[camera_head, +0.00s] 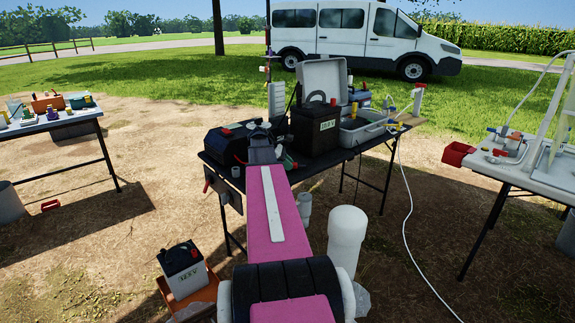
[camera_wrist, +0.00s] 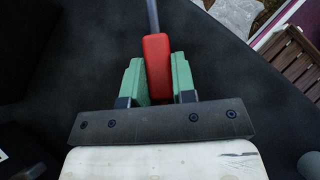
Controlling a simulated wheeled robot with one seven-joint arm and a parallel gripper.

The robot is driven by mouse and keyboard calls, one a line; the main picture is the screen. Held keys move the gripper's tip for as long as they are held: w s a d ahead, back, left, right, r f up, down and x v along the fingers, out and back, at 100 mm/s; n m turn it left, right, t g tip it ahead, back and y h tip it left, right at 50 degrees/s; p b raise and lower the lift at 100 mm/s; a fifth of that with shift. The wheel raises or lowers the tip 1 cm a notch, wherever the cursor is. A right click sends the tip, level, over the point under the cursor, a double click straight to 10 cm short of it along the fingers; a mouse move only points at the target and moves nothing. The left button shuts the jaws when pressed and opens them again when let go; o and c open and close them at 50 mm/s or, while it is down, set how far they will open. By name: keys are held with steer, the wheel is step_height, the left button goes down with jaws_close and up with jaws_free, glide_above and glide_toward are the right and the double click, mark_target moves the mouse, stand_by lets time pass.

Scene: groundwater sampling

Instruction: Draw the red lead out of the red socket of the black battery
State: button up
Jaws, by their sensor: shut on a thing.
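In the wrist view my gripper (camera_wrist: 157,82) has its green finger pads on both sides of a red block-shaped piece (camera_wrist: 157,62), which looks like the plug of the red lead. A thin grey rod or cable (camera_wrist: 153,14) runs from its far end. No socket shows clearly around it, so I cannot tell whether the plug is seated. In the head view my gripper (camera_head: 262,146) is over the black table, mostly hidden by my pink arm. A black battery-like box (camera_head: 224,146) with a red spot on top stands just left of it. A black box with a voltage label (camera_head: 315,130) stands to the right.
The black table (camera_head: 335,155) also carries a grey open case (camera_head: 362,132) at the right. A white pipe (camera_head: 346,240) stands in front of the table. Another labelled battery (camera_head: 183,268) sits low at the left. Side tables stand at far left (camera_head: 50,124) and right (camera_head: 535,183).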

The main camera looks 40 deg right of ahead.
steer(key=shift+s+f, duration=0.15)
steer(key=shift+f, duration=0.55)
steer(key=o, duration=0.9)
steer(key=shift+s, duration=0.1)
steer(key=shift+s+a+y, duration=0.1)
steer(key=shift+s+y, duration=0.05)
steer(key=shift+y, duration=0.15)
steer(key=shift+c, duration=0.6)
steer(key=shift+o, duration=0.7)
steer(key=v, duration=1.2)
steer(key=shift+d+r, duration=0.2)
steer(key=shift+d, duration=0.1)
